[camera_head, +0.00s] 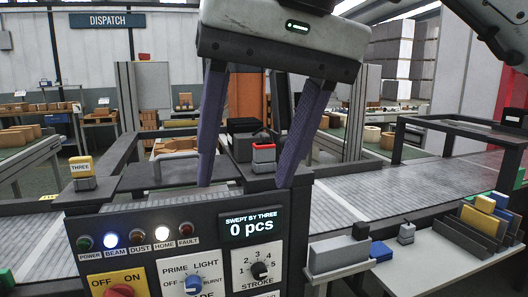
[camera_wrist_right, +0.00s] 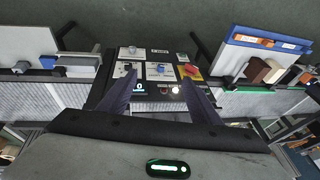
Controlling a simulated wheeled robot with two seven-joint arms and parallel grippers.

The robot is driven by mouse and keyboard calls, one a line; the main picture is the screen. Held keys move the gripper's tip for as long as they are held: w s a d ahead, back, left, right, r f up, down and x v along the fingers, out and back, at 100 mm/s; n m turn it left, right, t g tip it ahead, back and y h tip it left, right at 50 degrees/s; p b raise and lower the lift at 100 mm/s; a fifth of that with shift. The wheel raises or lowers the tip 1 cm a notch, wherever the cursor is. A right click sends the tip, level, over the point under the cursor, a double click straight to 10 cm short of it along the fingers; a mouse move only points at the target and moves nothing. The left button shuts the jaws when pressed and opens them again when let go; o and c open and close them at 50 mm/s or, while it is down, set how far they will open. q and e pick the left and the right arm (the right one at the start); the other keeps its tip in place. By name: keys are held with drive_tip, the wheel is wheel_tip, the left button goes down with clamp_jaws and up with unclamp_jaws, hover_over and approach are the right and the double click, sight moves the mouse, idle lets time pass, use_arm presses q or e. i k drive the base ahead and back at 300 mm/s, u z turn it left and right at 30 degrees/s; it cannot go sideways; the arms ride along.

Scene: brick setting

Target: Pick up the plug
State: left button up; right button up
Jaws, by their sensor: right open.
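No plug can be told for certain. A small block with a red top and grey-black body (camera_head: 263,154) stands behind the control panel's top edge. A yellow block marked THREE (camera_head: 81,166) sits on a grey base at the panel's left. My right gripper (camera_head: 245,182) hangs open above the panel, its two purple fingers pointing down and wide apart. The red-topped block shows between the fingers in the head view; nothing is held. The fingers also show in the right wrist view (camera_wrist_right: 158,78), with the panel beyond them. My left gripper is not in view.
The control panel (camera_head: 205,240) carries knobs, lamps and a display (camera_head: 251,225) reading 0 pcs. A grey conveyor (camera_head: 375,192) runs behind it. A side shelf (camera_head: 340,268) at right holds grey, blue and yellow blocks. A dark frame (camera_head: 430,123) crosses the belt at right.

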sight(264, 152)
drive_tip(key=i, duration=0.85)
